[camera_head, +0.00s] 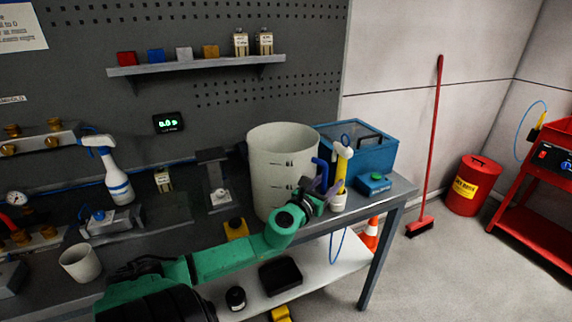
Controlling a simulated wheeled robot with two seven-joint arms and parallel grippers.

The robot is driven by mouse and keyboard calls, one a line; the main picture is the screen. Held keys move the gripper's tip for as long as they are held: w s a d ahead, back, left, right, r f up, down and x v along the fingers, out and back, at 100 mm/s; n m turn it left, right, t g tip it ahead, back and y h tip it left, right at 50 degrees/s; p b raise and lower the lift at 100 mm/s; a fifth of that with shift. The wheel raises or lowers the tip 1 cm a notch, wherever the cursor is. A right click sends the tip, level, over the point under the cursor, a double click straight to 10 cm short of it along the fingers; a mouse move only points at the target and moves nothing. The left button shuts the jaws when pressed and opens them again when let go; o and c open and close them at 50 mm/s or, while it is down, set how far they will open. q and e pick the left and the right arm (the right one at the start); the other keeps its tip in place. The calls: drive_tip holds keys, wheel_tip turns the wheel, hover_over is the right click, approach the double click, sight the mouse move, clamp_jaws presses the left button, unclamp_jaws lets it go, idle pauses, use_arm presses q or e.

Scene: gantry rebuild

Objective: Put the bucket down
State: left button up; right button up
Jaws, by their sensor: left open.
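The bucket (280,160) is a large pale grey tub with dark level marks. It is upright at the right part of the workbench (395,187), near the front edge. My green left arm crosses in front of its lower part, so its base is partly hidden and I cannot tell its full contact with the bench. My left gripper (322,190) is open at the bucket's right side, close to it; whether they touch is unclear. My right gripper is not in view.
A blue box (358,150), a small white cup with a yellow-handled tool (342,165) and a blue-green button box (374,184) crowd the gripper's right. A spray bottle (112,175) and white mug (80,263) stand left. Floor at right holds a red bin (468,190) and broom (432,150).

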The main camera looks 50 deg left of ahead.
use_arm(q)
drive_tip(key=shift+w, duration=0.1)
clamp_jaws()
idle(1.3)
